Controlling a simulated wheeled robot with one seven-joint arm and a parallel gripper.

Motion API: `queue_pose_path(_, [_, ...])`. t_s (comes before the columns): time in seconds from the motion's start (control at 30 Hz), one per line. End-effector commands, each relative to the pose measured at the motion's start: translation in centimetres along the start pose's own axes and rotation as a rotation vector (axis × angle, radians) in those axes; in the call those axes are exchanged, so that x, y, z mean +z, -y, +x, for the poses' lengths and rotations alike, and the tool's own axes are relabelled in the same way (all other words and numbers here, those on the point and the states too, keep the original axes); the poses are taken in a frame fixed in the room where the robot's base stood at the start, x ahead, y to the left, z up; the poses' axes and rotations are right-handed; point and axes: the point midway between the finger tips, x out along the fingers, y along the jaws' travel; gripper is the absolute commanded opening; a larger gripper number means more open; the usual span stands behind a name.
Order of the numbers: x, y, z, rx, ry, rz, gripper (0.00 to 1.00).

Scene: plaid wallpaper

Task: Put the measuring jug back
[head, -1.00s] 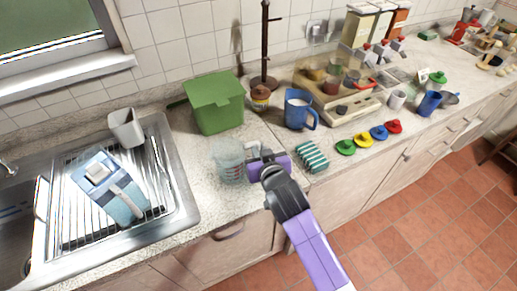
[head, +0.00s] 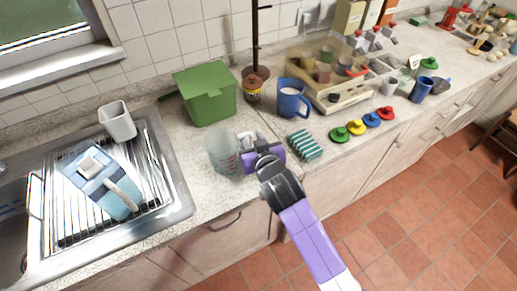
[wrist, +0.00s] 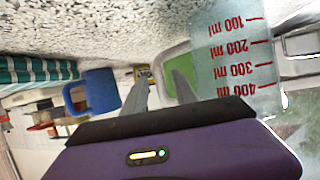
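The measuring jug (head: 222,153) is clear plastic with red marks. It stands upright on the counter, right of the sink, in front of the green box. In the wrist view it is at the upper right (wrist: 238,60), with red ml numbers readable. My gripper (head: 246,142) is just right of the jug, on its handle side. I cannot tell whether a finger touches the jug.
A green lidded box (head: 207,93), brown jar (head: 252,90) and blue jug (head: 292,98) stand behind. A striped sponge (head: 305,146) and coloured knobbed discs lie to the right. The sink (head: 180,195) with a drying rack is at left. Bare counter lies in front of the jug.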

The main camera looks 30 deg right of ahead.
Motion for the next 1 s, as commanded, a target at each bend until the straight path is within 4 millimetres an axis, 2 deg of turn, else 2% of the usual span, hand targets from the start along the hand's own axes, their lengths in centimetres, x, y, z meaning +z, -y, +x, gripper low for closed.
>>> queue_pose_path(0.5, [0.2,0.0,-9.4,-0.001,0.0,0.0,0.34])
queue_pose_path(0.7, [0.1,0.0,-11.1,-0.001,0.0,0.0,0.34])
queue_pose_path(1.0, [0.2,0.0,-11.4,-0.001,0.001,-0.001,0.34])
